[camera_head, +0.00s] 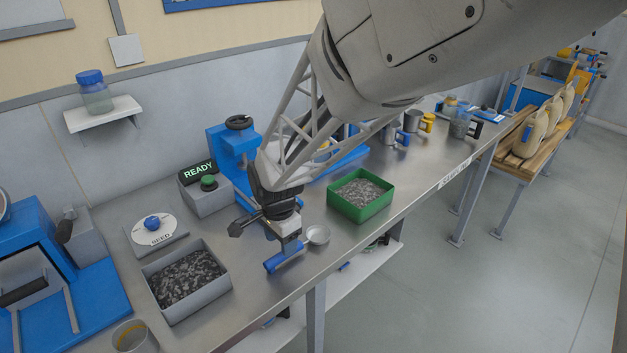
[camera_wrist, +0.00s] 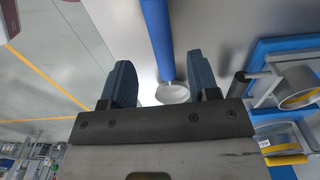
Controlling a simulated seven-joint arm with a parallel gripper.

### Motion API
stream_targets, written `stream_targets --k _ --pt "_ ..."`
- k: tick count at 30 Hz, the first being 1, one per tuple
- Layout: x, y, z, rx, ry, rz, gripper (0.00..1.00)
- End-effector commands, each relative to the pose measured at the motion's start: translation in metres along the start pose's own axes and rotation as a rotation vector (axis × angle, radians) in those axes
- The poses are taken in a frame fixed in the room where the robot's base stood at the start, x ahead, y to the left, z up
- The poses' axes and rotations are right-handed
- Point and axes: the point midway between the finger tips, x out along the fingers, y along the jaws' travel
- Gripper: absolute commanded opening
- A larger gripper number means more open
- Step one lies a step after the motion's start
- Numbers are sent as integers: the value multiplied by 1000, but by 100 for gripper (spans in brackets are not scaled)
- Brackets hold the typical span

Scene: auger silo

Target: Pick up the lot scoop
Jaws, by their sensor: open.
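The scoop lies on the steel bench, with a thick blue handle (camera_head: 276,262) and a small round pale metal bowl (camera_head: 318,234) at its far right end. My gripper (camera_head: 291,244) is pointed down at the handle, near its bowl end. In the wrist view, the blue handle (camera_wrist: 156,38) runs between the two dark blue fingers of my open gripper (camera_wrist: 163,80), with the bowl (camera_wrist: 172,93) partly hidden behind the gripper's front edge. Gaps show on both sides of the handle. I cannot tell how high the fingers are above the bench.
A green tray of grey grain (camera_head: 338,203) stands right of the scoop. A grey tray of dark grain (camera_head: 159,299) stands left. Behind are a READY box (camera_head: 205,200) and a blue machine (camera_head: 222,146). The bench's front edge (camera_head: 350,246) is close by.

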Motion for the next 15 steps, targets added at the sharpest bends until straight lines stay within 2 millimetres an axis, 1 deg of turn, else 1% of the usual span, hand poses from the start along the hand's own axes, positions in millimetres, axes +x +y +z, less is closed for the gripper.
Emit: stream_targets --k 3,12,15 --pt "5 0 0 0 0 0 55" --pt "6 0 0 0 0 0 55" --pt "9 0 0 0 0 1 55"
